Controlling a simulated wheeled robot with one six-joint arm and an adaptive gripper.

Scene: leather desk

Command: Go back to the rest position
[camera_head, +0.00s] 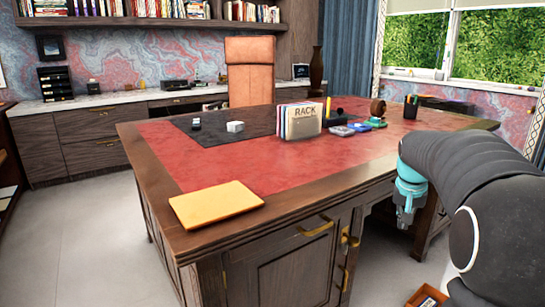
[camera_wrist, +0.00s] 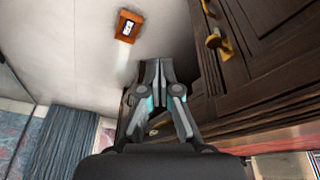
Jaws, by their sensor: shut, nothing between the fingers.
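My gripper (camera_head: 405,218) hangs in front of the desk's right side in the head view, below the level of the desktop and apart from it. Its fingers point down. In the wrist view my gripper (camera_wrist: 160,72) is shut and empty, with the fingertips together. The wooden desk (camera_head: 300,175) has a red leather top. Its dark drawer front (camera_wrist: 270,50) with a brass handle is close on the right in the wrist view.
A yellow folder (camera_head: 215,203) lies at the desk's front left corner. A rack (camera_head: 299,122) of folders and several small items stand farther back. An orange box (camera_head: 427,296) is on the floor, also seen in the wrist view (camera_wrist: 127,25). The floor at left is clear.

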